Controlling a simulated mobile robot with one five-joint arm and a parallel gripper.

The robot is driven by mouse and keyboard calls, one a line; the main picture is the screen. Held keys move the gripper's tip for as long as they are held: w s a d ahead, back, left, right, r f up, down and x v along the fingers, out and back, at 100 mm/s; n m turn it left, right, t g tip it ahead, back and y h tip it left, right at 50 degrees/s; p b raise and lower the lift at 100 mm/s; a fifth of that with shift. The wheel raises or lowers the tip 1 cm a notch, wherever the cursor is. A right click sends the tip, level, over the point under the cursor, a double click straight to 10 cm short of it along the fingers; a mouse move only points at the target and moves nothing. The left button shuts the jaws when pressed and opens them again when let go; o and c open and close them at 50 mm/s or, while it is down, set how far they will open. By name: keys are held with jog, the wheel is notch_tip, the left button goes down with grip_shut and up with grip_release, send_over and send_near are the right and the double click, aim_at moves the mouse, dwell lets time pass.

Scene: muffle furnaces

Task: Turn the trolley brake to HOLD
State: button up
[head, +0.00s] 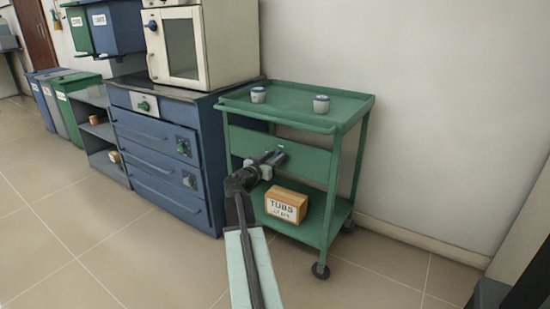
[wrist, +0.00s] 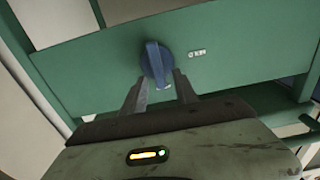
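The green trolley (head: 345,125) stands against the wall, right of the blue cabinet. Its brake is a round blue knob (wrist: 157,62) with a raised grip bar, on the trolley's green front panel. In the wrist view the bar stands nearly upright, tilted slightly. A small white label (wrist: 197,53) sits right of the knob; its lettering is too small to read surely. My gripper (wrist: 161,78) is open, with one finger on each side of the knob's lower part. In the head view my gripper (head: 270,157) reaches the panel and largely hides the knob.
Two small pots (head: 258,95) (head: 321,104) stand on the trolley's top. A box marked TUBS (head: 286,204) sits on its lower shelf. The blue drawer cabinet (head: 160,165) with a furnace (head: 203,45) on top stands close on the left. The floor in front is clear.

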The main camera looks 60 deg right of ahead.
grip_shut()
jog(key=shift+d, duration=0.15)
jog(key=n, duration=0.6)
jog(key=w+f+n+b, duration=0.1)
jog(key=n, duration=0.5)
jog(key=w+f+n+b, duration=0.1)
jog(key=n, duration=0.4)
jog(key=shift+w+a+n, duration=0.1)
jog(key=shift+a+n, duration=0.1)
jog(key=shift+n, duration=0.2)
dwell(0.4)
